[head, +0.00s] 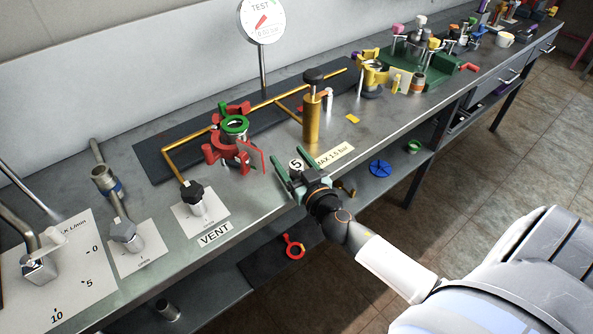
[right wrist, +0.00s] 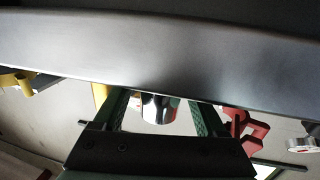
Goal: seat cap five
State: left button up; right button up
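A white disc marked 5 (head: 296,164), apparently the top of cap five, shows between the fingers of my right gripper (head: 291,167) at the bench's front edge. In the right wrist view, a shiny metal cylinder (right wrist: 157,108) sits between the green fingers with a gap on each side. The fingers look open around it; their tips are hidden by a dark grey band. Left of the gripper, an upright port with a green ring (head: 234,124) on top stands inside an opened red clamp (head: 216,152). My left gripper is not in view.
A brass pump (head: 312,112) with a black knob stands behind my right gripper. A gauge (head: 263,20) rises on a post at the back. A green tray (head: 440,72) of fittings lies farther right. Another red clamp (head: 294,247) is on the lower shelf.

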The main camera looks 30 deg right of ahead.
grip_shut()
dwell(0.4)
